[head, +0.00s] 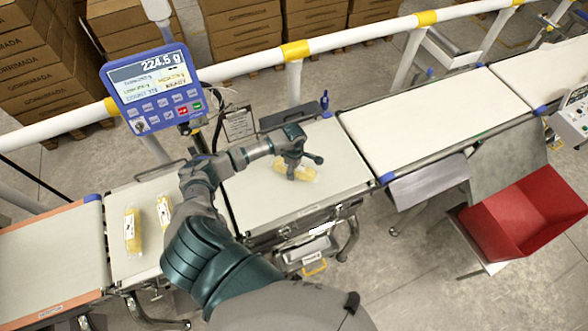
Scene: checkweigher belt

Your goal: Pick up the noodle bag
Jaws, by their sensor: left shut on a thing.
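A noodle bag (303,171), clear plastic with yellow contents, lies on the white weighing belt (260,205) in the middle. My left gripper (297,172) is over this bag and shut on it, hiding its middle. Two more noodle bags lie on the belt section to the left. One bag (132,231) is fully in view with a white label. The other bag (164,212) is partly covered by my left arm. My right gripper is not in view.
A blue-framed display (150,82) reading 224.5 g stands behind the belt. A clear white belt (420,110) runs on to the right. A red bin (525,215) sits at the right. White and yellow rails (350,38) and stacked cartons (243,30) are behind.

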